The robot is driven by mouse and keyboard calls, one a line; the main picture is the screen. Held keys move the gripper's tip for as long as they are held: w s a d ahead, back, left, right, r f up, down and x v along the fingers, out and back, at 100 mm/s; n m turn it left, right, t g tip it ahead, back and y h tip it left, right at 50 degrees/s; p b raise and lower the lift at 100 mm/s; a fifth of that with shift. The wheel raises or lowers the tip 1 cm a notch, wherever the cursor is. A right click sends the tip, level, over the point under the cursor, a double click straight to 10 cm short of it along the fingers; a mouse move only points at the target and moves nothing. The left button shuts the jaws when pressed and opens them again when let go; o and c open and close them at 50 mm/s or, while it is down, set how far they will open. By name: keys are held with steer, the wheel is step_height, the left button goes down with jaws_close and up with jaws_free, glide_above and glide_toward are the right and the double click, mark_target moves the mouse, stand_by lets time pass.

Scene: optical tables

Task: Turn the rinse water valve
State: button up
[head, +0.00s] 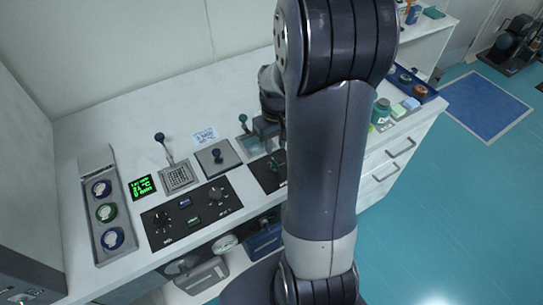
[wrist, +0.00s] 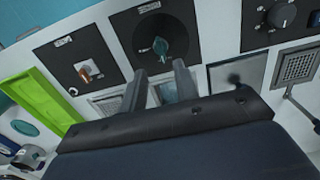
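In the wrist view a dark teal rotary knob (wrist: 162,48) sits on a square black panel (wrist: 130,28) with a small white label that I cannot read. To its left, an orange-brown lever knob (wrist: 86,72) sits on another black panel (wrist: 58,60). I cannot tell by label which one is the rinse water valve. My gripper (wrist: 160,68) is open and empty, with its two fingers apart just below the teal knob in the picture. I cannot tell whether they touch it. In the head view my arm hides most of the gripper and part of the knob panel (head: 262,182).
A black control panel with dials (head: 192,214) and a green-lit display (head: 143,187) lie to the left. A tray with three round items (head: 105,213) is further left. A blue tray (head: 424,88) with jars is at the right.

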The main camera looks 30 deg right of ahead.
mark_target(275, 161)
step_height(275, 161, down, 8)
steer(key=shift+r+p, duration=0.15)
steer(key=shift+p, duration=0.15)
steer(key=shift+c, duration=0.3)
jaws_close()
